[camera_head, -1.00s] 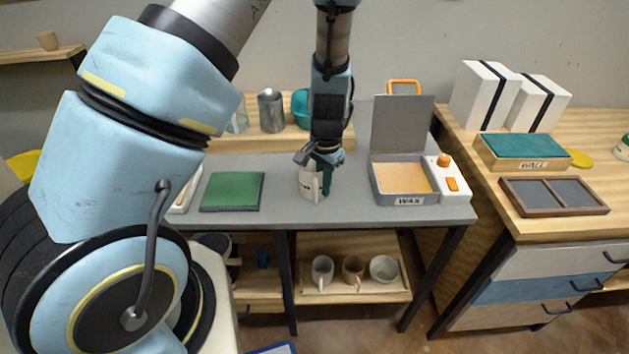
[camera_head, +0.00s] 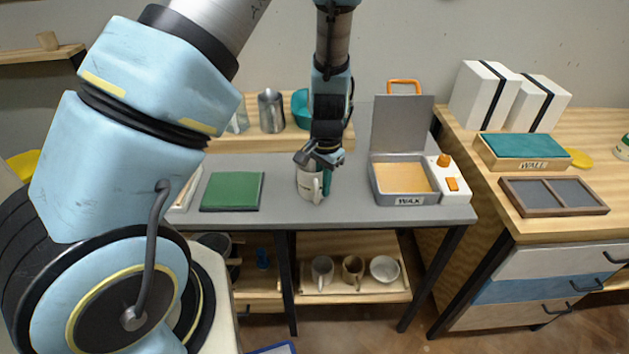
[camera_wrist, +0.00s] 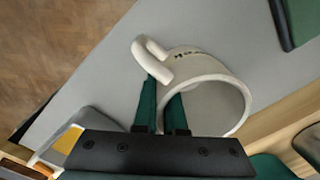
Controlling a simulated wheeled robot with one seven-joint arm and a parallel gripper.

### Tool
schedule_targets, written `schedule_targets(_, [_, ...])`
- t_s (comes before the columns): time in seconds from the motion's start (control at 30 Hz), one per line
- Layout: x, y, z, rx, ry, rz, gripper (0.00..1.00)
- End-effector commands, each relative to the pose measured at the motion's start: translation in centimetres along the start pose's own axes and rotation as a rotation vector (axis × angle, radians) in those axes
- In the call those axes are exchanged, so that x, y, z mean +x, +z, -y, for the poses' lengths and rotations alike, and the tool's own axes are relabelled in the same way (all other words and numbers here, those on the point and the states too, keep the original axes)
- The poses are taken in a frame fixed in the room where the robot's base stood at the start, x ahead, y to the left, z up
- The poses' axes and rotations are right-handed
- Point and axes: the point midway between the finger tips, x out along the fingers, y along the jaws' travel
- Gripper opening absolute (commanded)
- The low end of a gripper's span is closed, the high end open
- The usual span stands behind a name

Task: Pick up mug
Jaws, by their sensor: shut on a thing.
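A white mug (camera_head: 306,187) with dark lettering stands upright at the grey worktable's (camera_head: 350,208) middle. It also shows in the wrist view (camera_wrist: 226,80), its open rim towards the camera and its handle at upper left. My gripper (camera_head: 325,184) reaches down from above at the mug's right side. In the wrist view its two green fingers (camera_wrist: 161,95) are shut on the mug's wall near the handle, one finger outside and one apparently inside the rim. I cannot tell whether the mug's base touches the table.
A green pad (camera_head: 232,191) lies left of the mug. An open grey box labelled WAX (camera_head: 409,200) stands to the right. A metal pitcher (camera_head: 271,111) and a teal bowl (camera_head: 300,108) are behind. More mugs and a bowl (camera_head: 384,269) sit on the lower shelf.

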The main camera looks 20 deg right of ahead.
Motion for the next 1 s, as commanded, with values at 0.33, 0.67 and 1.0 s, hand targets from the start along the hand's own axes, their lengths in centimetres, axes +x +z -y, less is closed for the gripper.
schedule_targets(0.33, [-0.1, 0.0, 0.0, 0.000, -0.001, 0.000, 0.00])
schedule_targets(0.67, [-3.0, -0.1, 0.1, 0.001, -0.001, -0.005, 0.00])
schedule_targets(1.0, [-8.8, -0.1, 0.3, 0.001, 0.000, -0.005, 0.00])
